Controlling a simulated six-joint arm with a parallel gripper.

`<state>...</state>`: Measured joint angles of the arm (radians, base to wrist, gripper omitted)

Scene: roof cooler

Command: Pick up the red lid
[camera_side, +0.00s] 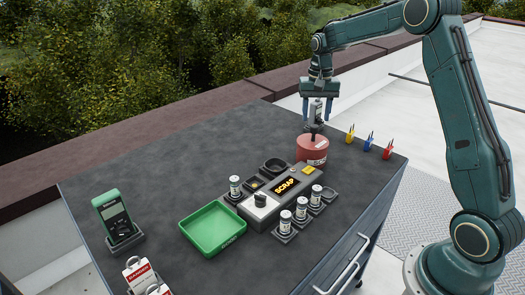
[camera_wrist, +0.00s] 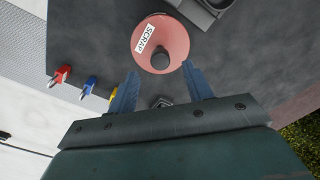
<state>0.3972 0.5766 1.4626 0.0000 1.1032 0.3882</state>
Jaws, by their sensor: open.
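In the wrist view the fingers (camera_wrist: 161,80) are spread and nothing is held; the knob appears just beyond the fingertips. A small grey piece shows between the fingers; I cannot tell what it is.
A grey SCRAP box (camera_side: 275,198) with several small cylinders in holders stands left of the lid. A green tray (camera_side: 212,231) and a meter (camera_side: 115,219) are farther left. The back of the bench is clear.

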